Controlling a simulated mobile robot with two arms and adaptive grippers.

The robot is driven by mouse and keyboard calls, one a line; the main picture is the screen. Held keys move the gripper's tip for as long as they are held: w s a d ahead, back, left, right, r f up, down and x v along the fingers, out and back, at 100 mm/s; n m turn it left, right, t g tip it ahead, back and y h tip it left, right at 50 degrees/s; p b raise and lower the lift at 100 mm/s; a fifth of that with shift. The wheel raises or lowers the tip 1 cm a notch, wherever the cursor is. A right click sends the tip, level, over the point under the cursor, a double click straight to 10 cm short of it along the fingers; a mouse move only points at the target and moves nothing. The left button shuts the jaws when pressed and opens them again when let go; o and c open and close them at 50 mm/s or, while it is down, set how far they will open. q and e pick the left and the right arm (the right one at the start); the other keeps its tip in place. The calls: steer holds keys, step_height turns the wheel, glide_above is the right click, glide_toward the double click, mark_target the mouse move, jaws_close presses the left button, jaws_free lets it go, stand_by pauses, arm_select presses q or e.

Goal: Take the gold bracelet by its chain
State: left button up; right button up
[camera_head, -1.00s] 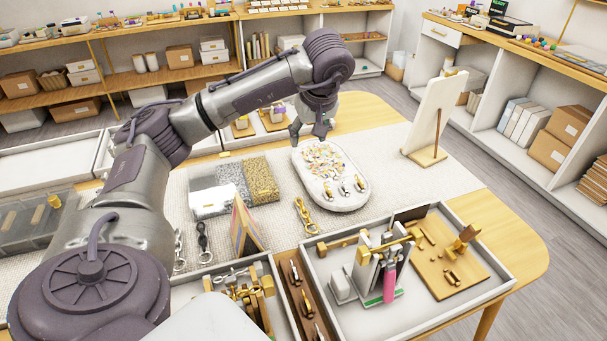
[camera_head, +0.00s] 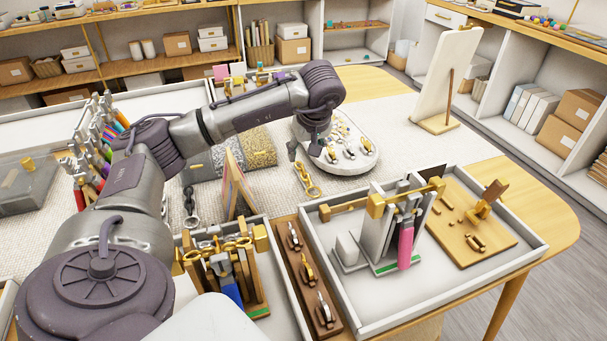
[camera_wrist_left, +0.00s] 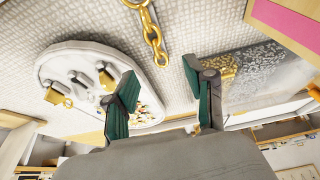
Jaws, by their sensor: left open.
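The gold bracelet (camera_head: 306,180), a short chain of thick gold links, lies on the pale woven mat (camera_head: 400,152) in front of the oval white charm tray (camera_head: 362,170). In the left wrist view the gold bracelet (camera_wrist_left: 154,38) runs down from the top edge, and its upper end is cut off. My left gripper (camera_head: 304,150) is open and empty, just beyond the bracelet in the head view. In the wrist view its green-padded fingers (camera_wrist_left: 162,84) stand apart, with the chain's lower end ahead of the gap, not between the pads. My right gripper is not in view.
A dark silver chain (camera_head: 190,205) lies left of the bracelet, and a colourful upright card (camera_head: 236,187) stands between them. A tool tray (camera_head: 350,318) and a narrow brown charm holder (camera_head: 312,290) are in front. A white standing panel (camera_head: 446,75) is behind right.

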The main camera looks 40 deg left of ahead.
mark_target(303, 170)
arm_select(q)
steer(key=shift+x, duration=1.05)
steer(key=shift+d+x, duration=0.15)
steer(key=shift+x, duration=1.2)
steer(key=shift+d+x, duration=0.2)
steer(key=shift+x, duration=1.15)
steer(key=shift+f, duration=0.4)
jaws_close()
